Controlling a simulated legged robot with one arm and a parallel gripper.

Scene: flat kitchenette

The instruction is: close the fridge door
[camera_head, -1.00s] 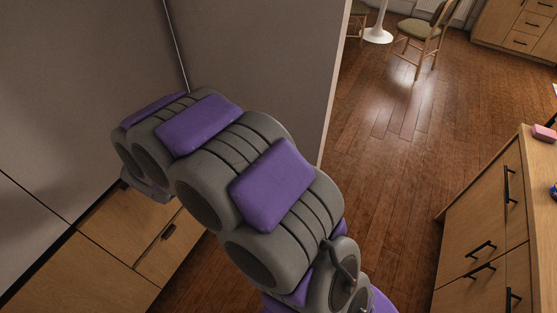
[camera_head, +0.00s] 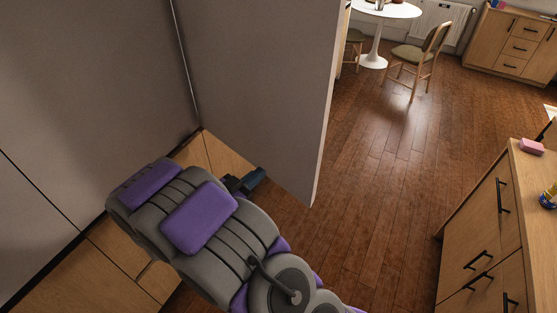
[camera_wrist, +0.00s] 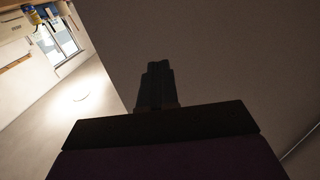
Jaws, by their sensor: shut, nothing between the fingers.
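The fridge door (camera_head: 262,85) appears as a large flat grey panel in the middle of the head view. It stands out at an angle from the grey surface on its left, with its free edge facing the wooden floor. My gripper (camera_head: 252,180) is low in front of this panel, near its lower part. In the wrist view my dark fingers (camera_wrist: 157,82) are together and empty, pointing along or at the grey panel (camera_wrist: 230,60). I cannot tell whether they touch it. The fridge interior is not visible.
Wooden drawer fronts (camera_head: 120,262) lie below the grey surface at left. A wooden cabinet (camera_head: 490,235) with black handles stands at right, with a pink block (camera_head: 531,146) on top. Clear floor (camera_head: 380,180) lies between. A chair (camera_head: 422,60) and white table (camera_head: 385,12) are farther back.

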